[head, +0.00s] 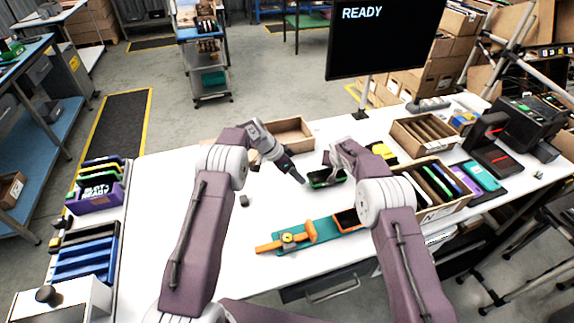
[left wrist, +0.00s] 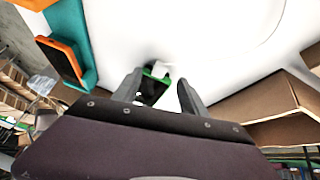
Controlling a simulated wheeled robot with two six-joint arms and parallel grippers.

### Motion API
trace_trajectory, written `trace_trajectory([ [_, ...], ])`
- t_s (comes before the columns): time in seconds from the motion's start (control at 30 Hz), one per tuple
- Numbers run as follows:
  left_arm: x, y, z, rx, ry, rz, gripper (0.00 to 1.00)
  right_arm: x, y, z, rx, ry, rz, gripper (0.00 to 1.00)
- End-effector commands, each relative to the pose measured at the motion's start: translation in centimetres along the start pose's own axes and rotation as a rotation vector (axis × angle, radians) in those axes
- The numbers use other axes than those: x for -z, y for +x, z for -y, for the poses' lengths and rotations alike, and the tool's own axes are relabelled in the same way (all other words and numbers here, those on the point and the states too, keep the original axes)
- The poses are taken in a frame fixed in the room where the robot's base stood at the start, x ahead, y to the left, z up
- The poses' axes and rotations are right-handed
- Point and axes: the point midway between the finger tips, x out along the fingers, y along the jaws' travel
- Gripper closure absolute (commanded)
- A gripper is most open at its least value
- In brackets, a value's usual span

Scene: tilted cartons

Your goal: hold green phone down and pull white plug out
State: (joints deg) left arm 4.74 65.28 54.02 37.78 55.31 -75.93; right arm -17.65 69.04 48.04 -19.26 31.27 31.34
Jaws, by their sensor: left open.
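The green phone (head: 327,179), with a dark face, lies on the white table; in the left wrist view its dark, green-edged body (left wrist: 150,92) shows between my fingers. A small white piece, apparently the white plug (left wrist: 161,70), sits at its end; I cannot make it out in the head view. My left gripper (head: 301,181) is open, just left of the phone, its fingers (left wrist: 158,95) apart with nothing clearly held. My right gripper (head: 338,158) is over the phone's far side and partly hides it; its fingertips are not clear.
A teal board (head: 293,245) with orange tools lies in front. An empty brown carton (head: 290,131) is behind. A small grey block (head: 244,201) lies left; the table's left middle is clear.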

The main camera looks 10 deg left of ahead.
Motion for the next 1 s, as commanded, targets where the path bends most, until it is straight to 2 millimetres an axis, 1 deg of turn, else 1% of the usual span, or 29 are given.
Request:
trace_trajectory([
  [0.03, -0.1, 1.0, -0.1, -0.003, 0.0, 0.002, 0.5, 0.0, 0.0, 0.0, 0.0, 0.0, 0.0, 1.0],
  [0.1, 0.0, 2.1, 0.0, -0.002, -0.001, 0.001, 0.5, 0.0, 0.0, 0.0, 0.0, 0.0, 0.0, 1.0],
  [0.2, 0.0, 3.1, 0.0, 0.0, -0.001, 0.0, 0.5, 0.0, 0.0, 0.0, 0.0, 0.0, 0.0, 1.0],
  [0.3, 0.0, 3.5, 0.0, 0.001, 0.0, 0.0, 0.5, 0.0, 0.0, 0.0, 0.0, 0.0, 0.0, 1.0],
  [0.53, 0.0, 3.6, 0.0, 0.001, -0.001, 0.0, 0.5, 0.0, 0.0, 0.0, 0.0, 0.0, 0.0, 1.0],
  [0.57, 0.0, 3.6, 0.0, 0.001, -0.001, 0.0, 0.55, 0.0, 0.0, 0.0, 0.0, 0.0, 0.0, 1.0],
  [0.6, 0.0, 3.6, 0.0, 0.0, -0.001, 0.0, 0.67, 0.0, 0.0, 0.0, 0.0, 0.0, 0.0, 1.0],
  [0.67, 0.0, 3.6, 0.0, 0.0, -0.001, 0.0, 0.83, 0.0, 0.0, 0.0, 0.0, 0.0, 0.0, 1.0],
  [0.7, 0.0, 3.6, 0.0, 0.0, -0.001, 0.0, 0.94, 0.0, 0.0, 0.0, 0.0, 0.0, 0.0, 1.0],
  [0.73, 0.0, 3.5, 0.0, 0.0, -0.001, 0.0, 1.0, 0.0, 0.0, 0.0, 0.0, 0.0, 0.0, 1.0],
  [1.0, 0.0, 3.5, 0.0, 0.0, -0.001, 0.0, 1.0, -0.1, 0.1, 0.0, 0.0, 0.0, 0.0, 1.0],
])
